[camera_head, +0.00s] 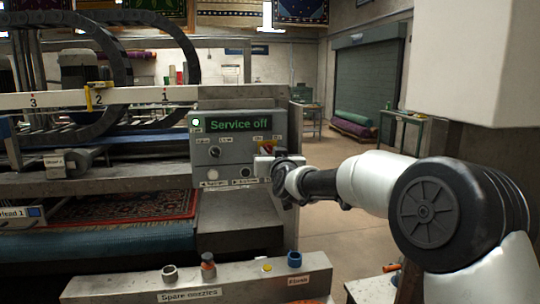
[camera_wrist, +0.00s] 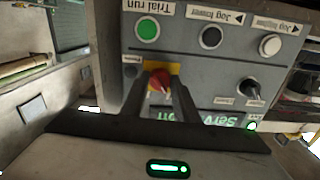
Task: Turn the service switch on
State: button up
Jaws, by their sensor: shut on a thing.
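The control panel (camera_head: 225,165) of the machine carries a display (camera_head: 238,124) that reads "Service off". A red rotary switch (camera_head: 266,146) on a yellow plate sits at the panel's right side; its label is too small to read. In the wrist view the red switch (camera_wrist: 158,82) shows between the fingers of my gripper (camera_wrist: 160,88), which are shut on its sides. My gripper (camera_head: 278,165) also shows at the panel's right edge in the head view. In the wrist view the display (camera_wrist: 222,119) is partly hidden by my fingers.
Close to the switch in the wrist view are a green button (camera_wrist: 148,30), a black button (camera_wrist: 211,37), a white button (camera_wrist: 270,45) and a black selector (camera_wrist: 252,88). A grey beam (camera_head: 200,285) labelled "Spare nozzles" lies in front. Open floor (camera_head: 345,190) is at the right.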

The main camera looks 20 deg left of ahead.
jog(key=m+b, duration=0.5)
jog(key=m, duration=0.2)
jog(key=shift+f, duration=0.1)
jog(key=m+b, duration=0.2)
jog(key=m, duration=0.1)
jog(key=shift+m, duration=0.4)
jog(key=m+b, duration=0.1)
jog(key=m, duration=0.3)
jog(key=shift+b, duration=0.3)
jog(key=shift+r+m, duration=0.2)
jog(key=shift+m, duration=0.1)
jog(key=o, duration=1.1)
jog(key=shift+c, duration=0.2)
jog(key=shift+s, duration=0.15)
